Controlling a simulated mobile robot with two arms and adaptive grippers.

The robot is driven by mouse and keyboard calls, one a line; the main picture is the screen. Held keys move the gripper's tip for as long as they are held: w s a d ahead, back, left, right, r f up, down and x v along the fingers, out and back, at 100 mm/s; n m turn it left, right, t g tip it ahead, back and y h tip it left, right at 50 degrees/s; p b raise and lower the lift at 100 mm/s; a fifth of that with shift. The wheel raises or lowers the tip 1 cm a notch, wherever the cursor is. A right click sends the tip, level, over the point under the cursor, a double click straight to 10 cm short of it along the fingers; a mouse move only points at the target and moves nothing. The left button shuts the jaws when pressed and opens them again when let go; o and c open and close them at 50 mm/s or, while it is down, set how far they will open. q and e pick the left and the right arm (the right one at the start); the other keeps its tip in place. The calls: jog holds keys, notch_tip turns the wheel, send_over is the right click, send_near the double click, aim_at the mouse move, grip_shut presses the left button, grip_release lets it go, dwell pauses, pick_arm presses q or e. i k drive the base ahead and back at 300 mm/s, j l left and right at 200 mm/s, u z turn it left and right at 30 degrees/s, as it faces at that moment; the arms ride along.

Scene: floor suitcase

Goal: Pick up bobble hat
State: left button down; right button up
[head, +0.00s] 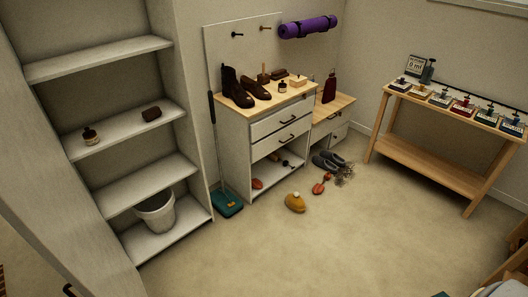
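The bobble hat (295,204) is mustard yellow with a pale pompom on top. It lies on the beige floor near the middle of the head view, in front of the white drawer cabinet. Nothing covers it, and open floor surrounds its near side. Neither of my grippers shows in this view.
A white drawer cabinet (281,126) stands behind the hat. An orange item (321,184) and grey slippers (329,161) lie to its right. A teal dustpan (227,204) is left, by open shelves (148,123). A wooden bench (432,160) stands right. The floor in front is clear.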

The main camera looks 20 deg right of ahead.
aim_at(293, 200)
jog(key=z, duration=1.1)
